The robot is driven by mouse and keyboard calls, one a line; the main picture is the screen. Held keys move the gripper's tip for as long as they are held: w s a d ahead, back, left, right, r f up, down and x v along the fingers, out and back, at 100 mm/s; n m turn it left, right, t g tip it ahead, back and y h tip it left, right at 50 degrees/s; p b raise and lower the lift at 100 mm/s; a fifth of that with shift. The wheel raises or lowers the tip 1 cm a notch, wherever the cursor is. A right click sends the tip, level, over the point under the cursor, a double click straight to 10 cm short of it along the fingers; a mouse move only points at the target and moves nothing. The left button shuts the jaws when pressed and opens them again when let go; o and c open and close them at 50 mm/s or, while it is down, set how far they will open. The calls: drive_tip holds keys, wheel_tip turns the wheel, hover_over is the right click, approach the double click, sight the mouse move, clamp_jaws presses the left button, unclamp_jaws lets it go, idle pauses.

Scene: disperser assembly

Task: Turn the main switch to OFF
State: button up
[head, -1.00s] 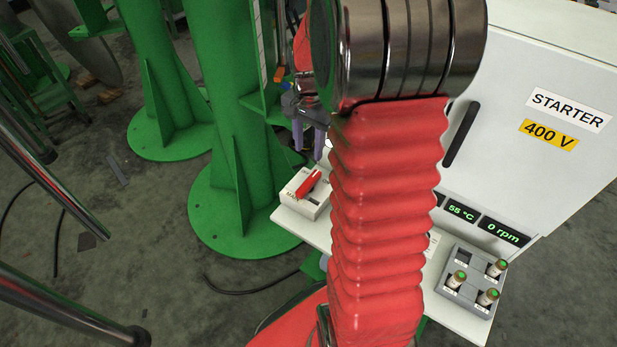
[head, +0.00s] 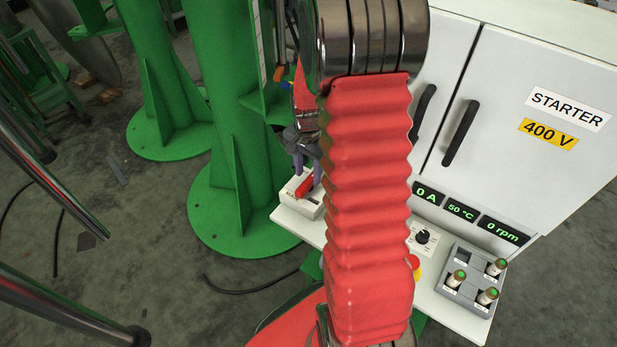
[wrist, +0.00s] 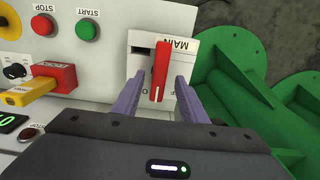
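The main switch is a white box (head: 313,208) with a red lever handle (head: 305,184), on the left end of the white panel shelf. In the wrist view the box (wrist: 201,50) carries the label MAIN and the red handle (wrist: 160,70) points toward my gripper. My gripper (wrist: 157,98) is open, with one purple finger on each side of the handle's end. Gaps show between the fingers and the handle. In the head view my gripper (head: 306,172) is above the switch and partly hides the handle.
The white starter cabinet (head: 510,120) stands behind the shelf. The wrist view shows a red STOP button (wrist: 43,25), a green START button (wrist: 86,29) and a yellow-and-red handle (wrist: 40,88) left of the switch. A green column base (wrist: 235,75) is close on the right.

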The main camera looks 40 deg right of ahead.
sight(308, 184)
drive_tip(key=shift+f, duration=1.4)
clamp_jaws()
